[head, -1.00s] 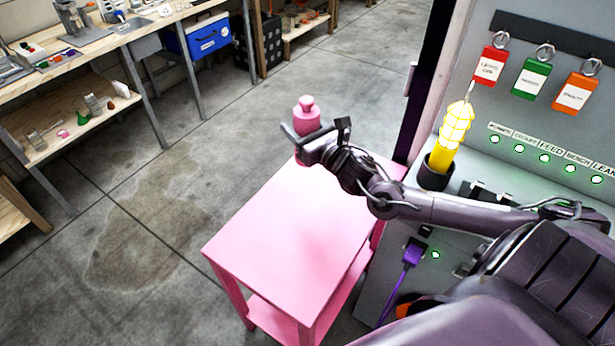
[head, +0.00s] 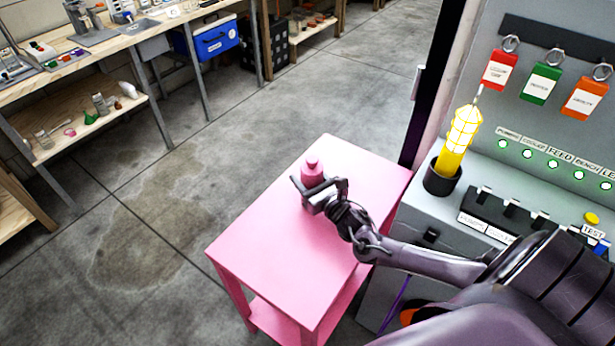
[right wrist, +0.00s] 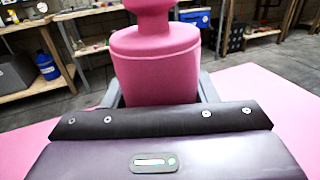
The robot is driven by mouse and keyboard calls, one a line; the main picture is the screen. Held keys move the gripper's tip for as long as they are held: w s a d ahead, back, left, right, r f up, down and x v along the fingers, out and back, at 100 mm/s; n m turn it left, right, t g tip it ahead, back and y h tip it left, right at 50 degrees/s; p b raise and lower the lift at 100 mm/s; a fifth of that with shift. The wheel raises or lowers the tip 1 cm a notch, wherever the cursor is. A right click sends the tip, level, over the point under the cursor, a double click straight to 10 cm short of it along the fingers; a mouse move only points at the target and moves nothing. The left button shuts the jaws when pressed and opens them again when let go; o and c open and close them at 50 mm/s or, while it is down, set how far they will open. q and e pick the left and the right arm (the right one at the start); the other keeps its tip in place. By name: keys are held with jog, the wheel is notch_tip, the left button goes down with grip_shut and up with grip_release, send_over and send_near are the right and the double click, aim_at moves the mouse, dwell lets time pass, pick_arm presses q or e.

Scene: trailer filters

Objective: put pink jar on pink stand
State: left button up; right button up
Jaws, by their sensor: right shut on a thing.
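The pink jar (head: 312,170) is upright between the fingers of my right gripper (head: 319,190), over the far left part of the pink stand. In the right wrist view the jar (right wrist: 156,65) stands straight up, with its lower part hidden behind the gripper body. My right gripper is shut on it. The pink stand (head: 290,245) is a small table with a flat, bare top and a lower shelf. I cannot tell whether the jar's base touches the top. My left gripper is in neither view.
A grey panel cabinet (head: 470,215) with a yellow caged lamp (head: 458,140) and hanging tags stands right of the stand. A wooden workbench (head: 100,60) with tools and a blue cooler (head: 211,38) is at the back left. The concrete floor between is clear.

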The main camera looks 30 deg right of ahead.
jog(key=shift+r, duration=0.1)
jog(key=o, duration=1)
jog(key=shift+f, duration=0.2)
jog(key=shift+r, duration=0.1)
jog(key=shift+s+r, duration=0.1)
jog(key=s, duration=1.2)
jog(key=shift+d, duration=0.25)
